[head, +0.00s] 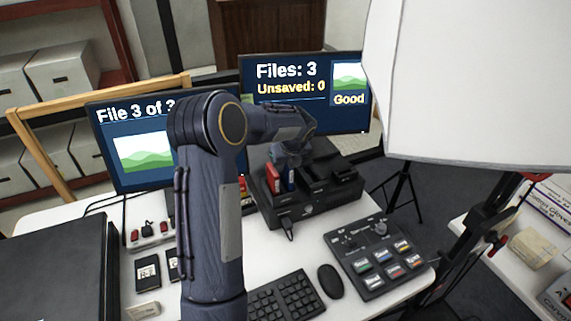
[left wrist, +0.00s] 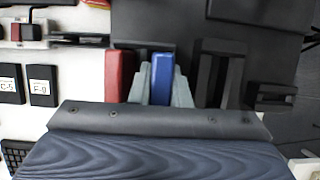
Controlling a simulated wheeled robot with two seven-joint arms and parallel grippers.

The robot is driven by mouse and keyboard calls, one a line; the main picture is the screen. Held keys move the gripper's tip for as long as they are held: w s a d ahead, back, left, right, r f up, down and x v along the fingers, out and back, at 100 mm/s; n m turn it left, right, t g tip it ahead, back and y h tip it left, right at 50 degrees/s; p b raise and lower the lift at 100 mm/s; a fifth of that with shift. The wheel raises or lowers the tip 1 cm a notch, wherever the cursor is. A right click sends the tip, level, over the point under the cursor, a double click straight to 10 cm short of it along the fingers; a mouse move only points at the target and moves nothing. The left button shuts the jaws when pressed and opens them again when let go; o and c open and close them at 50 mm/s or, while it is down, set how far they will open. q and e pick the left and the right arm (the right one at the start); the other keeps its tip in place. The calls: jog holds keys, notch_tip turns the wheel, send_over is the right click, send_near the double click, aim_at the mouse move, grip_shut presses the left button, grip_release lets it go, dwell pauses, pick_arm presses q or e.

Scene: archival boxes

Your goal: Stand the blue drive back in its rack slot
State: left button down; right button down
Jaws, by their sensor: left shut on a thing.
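The blue drive (head: 291,181) is upright at the black rack (head: 296,213), just right of the red drive (head: 272,178). My left gripper (head: 289,164) is over the rack, with its arm reaching in across the desk. In the left wrist view, its pale fingers (left wrist: 161,92) are shut on the blue drive (left wrist: 162,72), one on each side. The red drive (left wrist: 119,74) stands close beside the left finger. The blue drive's lower end is hidden, so I cannot tell how deep it sits in a slot. My right gripper is not in view.
Two monitors (head: 310,112) stand behind the rack. A button panel (head: 378,257), a mouse (head: 330,281) and a keyboard (head: 286,298) lie in front. A large white panel (head: 450,80) hangs at upper right. Labelled black drives (head: 147,273) lie at left.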

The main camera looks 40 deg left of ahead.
pick_arm(q)
jog(key=shift+f+b, duration=0.6)
jog(key=shift+f, duration=0.35)
jog(key=c, duration=1.3)
grip_release()
jog(key=shift+v, duration=3.95)
jog(key=shift+s, duration=0.1)
jog(key=s+d+r+n+t+h, duration=0.1)
jog(key=s+d+r+n+h, duration=0.15)
jog(key=s+d+n, duration=0.45)
jog(key=s+d+r+n+t+h, duration=0.1)
jog(key=s+d+r+n+h, duration=0.15)
jog(key=s+d+n, duration=0.5)
jog(key=s+d+n+h, duration=0.1)
jog(key=s+d+n, duration=0.1)
jog(key=s+n, duration=0.1)
jog(key=s+d+f+n+t+h, duration=0.1)
jog(key=s+d+n, duration=0.2)
jog(key=s, duration=0.3)
jog(key=s+d+f+n, duration=0.1)
jog(key=s+d+n, duration=0.2)
jog(key=s+n, duration=0.1)
jog(key=shift+s+f+n+t+h, duration=0.3)
jog(key=shift+s+n+h, duration=0.1)
jog(key=shift+s, duration=0.35)
